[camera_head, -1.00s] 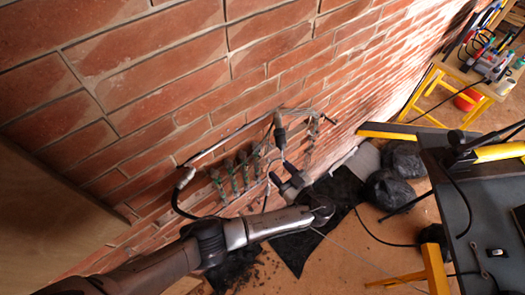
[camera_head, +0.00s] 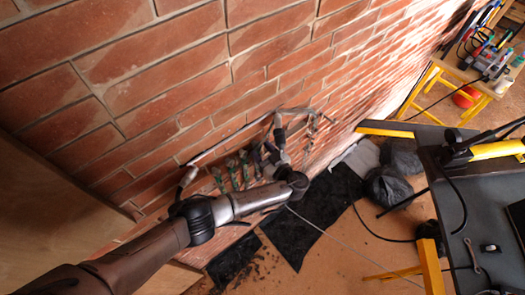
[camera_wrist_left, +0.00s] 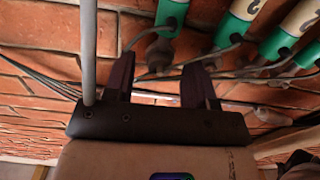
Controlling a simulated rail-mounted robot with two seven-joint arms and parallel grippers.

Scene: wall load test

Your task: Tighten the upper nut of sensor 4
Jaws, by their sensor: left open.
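The sensors are green cylinders in a row low on the brick wall; one green sensor (camera_head: 231,176) shows in the head view. In the left wrist view a green sensor (camera_wrist_left: 172,14) stands just beyond the fingers. A second one (camera_wrist_left: 232,28) to its right has a beige label. A label further right seems to read 2; I cannot tell which sensor is 4. My left gripper (camera_head: 270,158) is near the right end of the row. In the wrist view its fingers (camera_wrist_left: 158,85) are open and apart. A grey rounded fitting (camera_wrist_left: 160,52) shows beyond the gap. The upper nut is not clearly distinguishable.
A pipe (camera_head: 222,143) runs along the wall above the sensors. Thin grey cables (camera_wrist_left: 45,80) cross the bricks by the fingers. Black bags (camera_head: 385,185) and a dark sheet (camera_head: 310,225) lie on the floor. A dark workbench (camera_head: 480,215) stands right.

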